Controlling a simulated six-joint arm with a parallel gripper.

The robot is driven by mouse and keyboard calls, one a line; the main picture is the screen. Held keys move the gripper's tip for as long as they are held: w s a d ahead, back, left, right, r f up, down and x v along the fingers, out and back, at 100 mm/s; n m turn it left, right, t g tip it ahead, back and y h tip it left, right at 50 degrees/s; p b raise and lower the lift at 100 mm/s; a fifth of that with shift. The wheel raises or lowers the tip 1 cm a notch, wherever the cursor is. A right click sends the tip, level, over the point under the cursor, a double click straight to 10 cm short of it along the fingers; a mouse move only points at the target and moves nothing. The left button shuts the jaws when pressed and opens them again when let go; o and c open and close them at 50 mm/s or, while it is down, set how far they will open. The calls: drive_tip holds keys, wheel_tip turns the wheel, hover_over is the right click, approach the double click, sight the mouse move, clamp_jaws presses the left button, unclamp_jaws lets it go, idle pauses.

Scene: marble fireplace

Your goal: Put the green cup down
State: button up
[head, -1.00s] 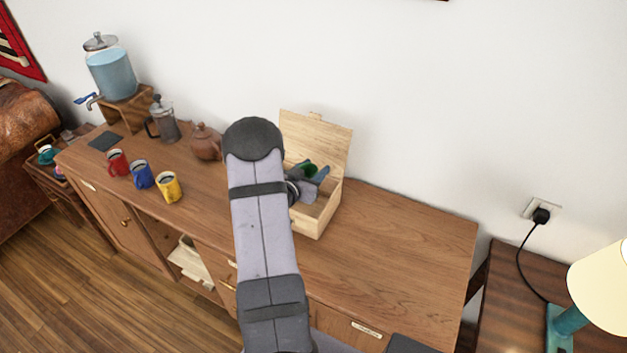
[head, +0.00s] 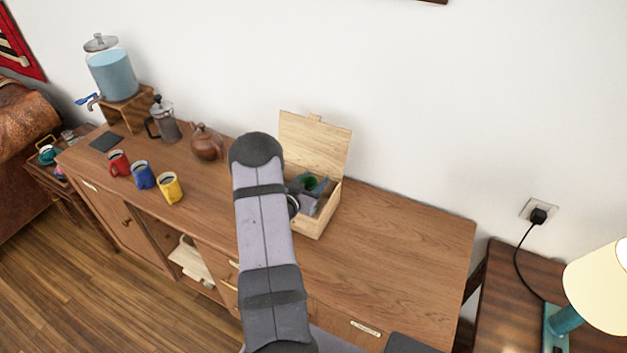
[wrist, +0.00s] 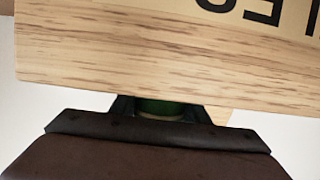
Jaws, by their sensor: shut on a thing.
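The green cup (head: 311,181) is at the open wooden box (head: 312,228) on the sideboard. My gripper (head: 318,190) is shut on the cup, over or inside the box opening. In the wrist view a strip of the green cup (wrist: 162,108) shows between my dark fingers (wrist: 160,115), with a pale wooden board of the box (wrist: 150,55) close in front. My arm hides part of the box's left side. I cannot tell whether the cup touches the box floor.
The box lid (head: 315,145) stands open at the back. Red (head: 118,164), blue (head: 143,175) and yellow (head: 169,188) mugs, a teapot (head: 206,142) and a French press (head: 163,120) stand to the left. The sideboard top (head: 400,235) right of the box is clear.

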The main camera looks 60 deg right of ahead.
drive_tip(key=shift+f, duration=0.15)
drive_tip(key=shift+f+b, duration=0.35)
drive_tip(key=shift+b, duration=0.15)
drive_tip(key=shift+f, duration=0.15)
drive_tip(key=o, duration=1.1)
drive_tip(key=shift+c, duration=0.2)
drive_tip(key=shift+r, duration=0.2)
